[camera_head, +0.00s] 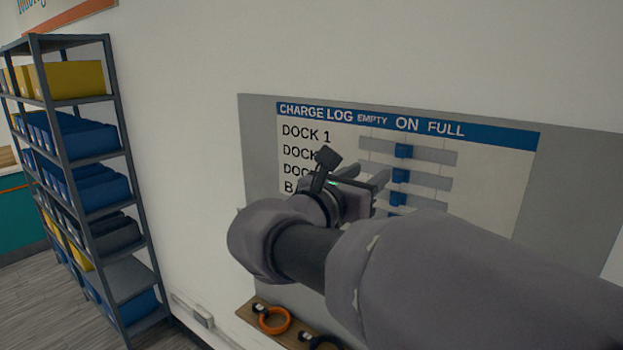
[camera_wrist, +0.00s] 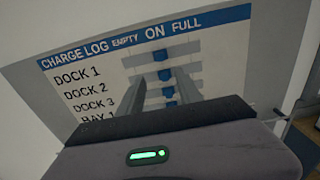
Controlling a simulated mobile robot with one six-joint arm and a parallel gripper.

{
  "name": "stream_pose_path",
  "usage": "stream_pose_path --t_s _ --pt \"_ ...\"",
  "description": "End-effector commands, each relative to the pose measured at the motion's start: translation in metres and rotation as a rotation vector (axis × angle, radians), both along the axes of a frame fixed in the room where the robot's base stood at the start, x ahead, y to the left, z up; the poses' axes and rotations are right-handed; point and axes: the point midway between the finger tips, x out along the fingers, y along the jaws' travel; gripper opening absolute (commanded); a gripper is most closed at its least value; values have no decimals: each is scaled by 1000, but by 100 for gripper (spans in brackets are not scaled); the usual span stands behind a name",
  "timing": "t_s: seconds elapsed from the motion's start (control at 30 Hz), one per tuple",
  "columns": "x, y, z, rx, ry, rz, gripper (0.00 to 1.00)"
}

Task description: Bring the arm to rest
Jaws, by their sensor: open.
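My gripper (camera_head: 374,184) is raised in front of the charge log board (camera_head: 580,185) on the wall. Its two fingers are apart, with nothing between them, and point toward the board. In the wrist view my gripper (camera_wrist: 163,84) also shows its fingers spread in front of the slider rows. The board has a blue header and rows labelled DOCK 1 and on, with blue sliders (camera_head: 403,151) on grey tracks. My arm hides the lower rows in the head view. I cannot tell whether the fingertips touch the board.
A metal shelf rack (camera_head: 72,165) with blue, yellow and dark bins stands at the left. Below the board, a wooden strip (camera_head: 250,310) holds an orange ring (camera_head: 274,320) and a dark ring (camera_head: 322,342). The wall between rack and board is bare.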

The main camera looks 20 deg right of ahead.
Motion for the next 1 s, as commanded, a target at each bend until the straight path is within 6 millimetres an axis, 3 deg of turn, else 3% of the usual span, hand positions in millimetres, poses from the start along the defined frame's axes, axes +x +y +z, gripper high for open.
stream_pose_path --t_s 0.13,0.4,0.47,0.5,0.57,0.67,0.7,0.77,0.8,0.9,1.0 --pt "-9 11 0 0 0 1 42" --pt "-10 12 0 0 0 -1 42" --pt "-13 10 -6 23 -6 -7 42" --pt "-19 5 -18 69 -18 -20 42" --pt "-37 -6 -52 206 -57 -62 42" --pt "-87 -20 -142 582 -189 -202 42" --pt "-109 -20 -181 753 -259 -277 42" --pt "-142 -11 -238 1009 -377 -411 42" --pt "-162 0 -276 1182 -466 -515 42" --pt "-206 45 -359 1607 -717 -827 42" --pt "-232 97 -416 1967 -970 -1195 42"
